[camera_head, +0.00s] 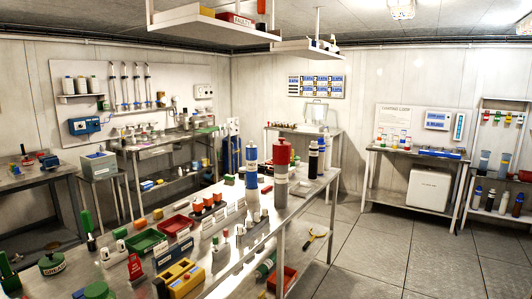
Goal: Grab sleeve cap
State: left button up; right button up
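No part is plainly marked as the sleeve cap, so I cannot tell which one it is. A grey cylinder (281,187) stands upright on the long metal bench, with a red cap-like top (282,152). Beside it on the left stands a tall blue and white cylinder (252,180). Black bottles with white bands (313,160) stand behind them to the right. Neither of my grippers is in view.
The long bench (225,285) also holds a green tray (146,241), a red tray (176,225), a yellow box (180,278) and several small parts. Shelves hang overhead. The tiled floor (400,245) at the right is mostly clear, with side tables along the walls.

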aim_at(282, 151)
jog(key=i+l+u, duration=0.1)
jog(key=u, duration=0.3)
jog(key=l+u, duration=0.1)
jog(key=u, duration=0.25)
jog(key=i+l+u, duration=0.1)
jog(key=u, duration=0.3)
jog(key=i+l+u, duration=0.1)
jog(key=l+u, duration=0.15)
jog(key=l, duration=0.2)
jog(key=l+u, duration=0.3)
jog(key=l, duration=0.15)
jog(key=l+u, duration=0.45)
jog(key=l, duration=2.2)
jog(key=k+l, duration=0.15)
jog(key=l, duration=1.45)
jog(key=k+u, duration=0.05)
